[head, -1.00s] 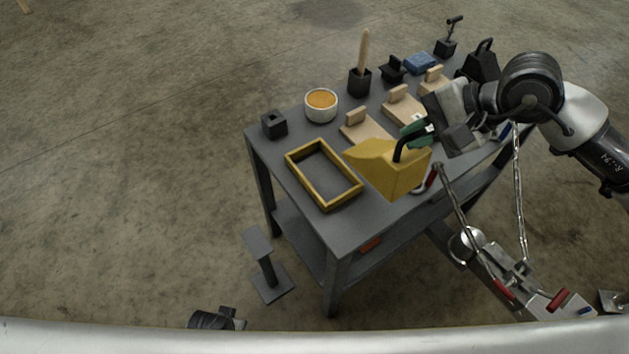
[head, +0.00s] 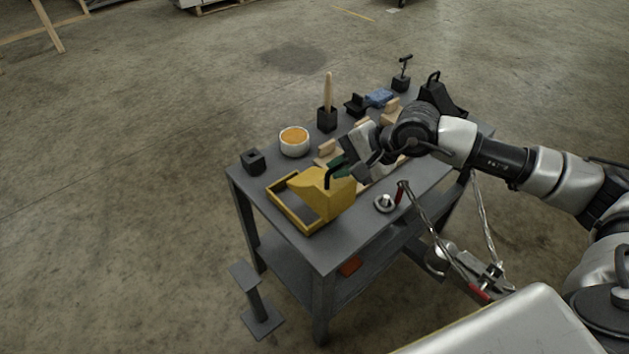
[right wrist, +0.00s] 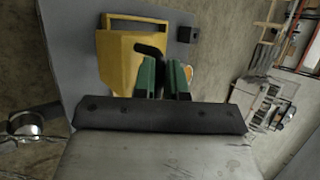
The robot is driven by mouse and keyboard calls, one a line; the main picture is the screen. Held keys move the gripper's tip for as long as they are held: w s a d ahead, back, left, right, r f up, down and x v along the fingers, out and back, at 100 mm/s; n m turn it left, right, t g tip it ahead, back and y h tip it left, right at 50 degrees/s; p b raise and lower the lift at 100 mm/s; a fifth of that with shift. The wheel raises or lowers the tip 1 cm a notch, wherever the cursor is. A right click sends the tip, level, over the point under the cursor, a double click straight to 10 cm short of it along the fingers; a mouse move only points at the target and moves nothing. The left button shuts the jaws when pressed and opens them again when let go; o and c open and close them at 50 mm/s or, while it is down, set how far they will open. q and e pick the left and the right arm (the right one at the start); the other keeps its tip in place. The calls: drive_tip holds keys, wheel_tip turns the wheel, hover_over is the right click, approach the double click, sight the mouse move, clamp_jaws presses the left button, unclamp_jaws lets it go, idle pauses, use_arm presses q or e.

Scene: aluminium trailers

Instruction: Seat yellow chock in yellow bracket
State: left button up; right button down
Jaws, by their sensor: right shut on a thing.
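The yellow chock (head: 332,200), a wedge-shaped block with a black bent handle, is held by my right gripper (head: 338,170). The gripper's green fingers are shut on the handle. The yellow bracket (head: 283,212), an open rectangular frame, lies on the grey table. In the head view the chock covers the bracket's right part; I cannot tell whether it touches the frame. In the right wrist view, the chock (right wrist: 117,62) is left of my right gripper (right wrist: 164,78), and the bracket's far rim (right wrist: 138,18) shows beyond it. My left gripper is not in view.
The table (head: 300,245) also bears a black socket block (head: 254,161), a white bowl with orange contents (head: 294,141), a holder with a wooden handle (head: 327,116) and wooden blocks. A trailer coupling with chains (head: 450,255) is at the right. A dark stand (head: 258,305) is on the floor.

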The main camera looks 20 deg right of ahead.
sight(323, 178)
drive_tip(key=w+a+f, duration=0.1)
drive_tip(key=w, duration=0.1)
drive_tip(key=w+a+f, duration=0.1)
drive_tip(key=w+a, duration=0.1)
drive_tip(key=shift+a+f, duration=0.1)
drive_tip(key=shift+f, duration=0.25)
wheel_tip(323, 178, down, 4)
drive_tip(key=shift+f, duration=0.1)
drive_tip(key=c, duration=1.2)
unclamp_jaws()
drive_tip(key=shift+s, duration=0.1)
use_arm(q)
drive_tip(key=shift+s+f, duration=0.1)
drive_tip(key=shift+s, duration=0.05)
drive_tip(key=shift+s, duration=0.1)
use_arm(e)
drive_tip(key=v, duration=1.2)
